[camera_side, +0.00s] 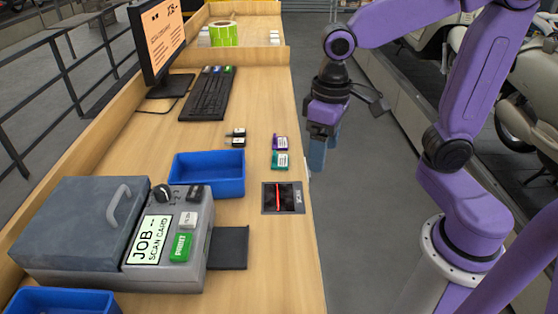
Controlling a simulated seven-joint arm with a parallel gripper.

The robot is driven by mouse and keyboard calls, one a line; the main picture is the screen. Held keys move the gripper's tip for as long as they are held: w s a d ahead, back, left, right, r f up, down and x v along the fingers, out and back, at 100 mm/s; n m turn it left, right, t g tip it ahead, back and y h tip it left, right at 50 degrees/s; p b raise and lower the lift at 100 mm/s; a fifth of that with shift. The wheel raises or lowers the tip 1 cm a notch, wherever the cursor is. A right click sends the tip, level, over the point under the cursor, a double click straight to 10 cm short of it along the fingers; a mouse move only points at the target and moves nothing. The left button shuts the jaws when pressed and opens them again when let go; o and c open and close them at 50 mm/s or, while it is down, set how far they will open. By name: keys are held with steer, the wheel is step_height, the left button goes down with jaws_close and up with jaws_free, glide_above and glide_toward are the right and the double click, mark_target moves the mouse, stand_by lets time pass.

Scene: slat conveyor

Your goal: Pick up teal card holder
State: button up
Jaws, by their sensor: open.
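The teal card holder (280,160) lies on the wooden desk near its right edge, with a white label on it. A purple card holder (280,143) lies just behind it. My gripper (318,160) hangs fingers-down to the right of the teal holder, past the desk's edge in the picture. It is open, with nothing seen between its fingers. The fingers overlap in this view, so the gap is hard to see. Gripper and teal holder are apart.
A scanner plate (283,199) with a red line is set in the desk in front. A blue tray (209,173), a grey job printer (110,235), two small dark holders (237,137), a keyboard (208,94) and a monitor (158,42) stand leftward. Desk (262,105) behind the holders is clear.

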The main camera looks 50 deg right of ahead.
steer(key=w+r+m, duration=0.2)
steer(key=w+m, duration=0.4)
steer(key=w, duration=0.2)
steer(key=m, duration=0.7)
glide_above(280, 160)
steer(key=f, duration=0.9)
steer(key=shift+s+d+f, duration=0.15)
steer(key=shift+s+f, duration=0.05)
steer(key=shift+s, duration=0.05)
steer(key=shift+w+f, duration=0.2)
steer(key=shift+f, duration=2.55)
steer(key=c, duration=1.1)
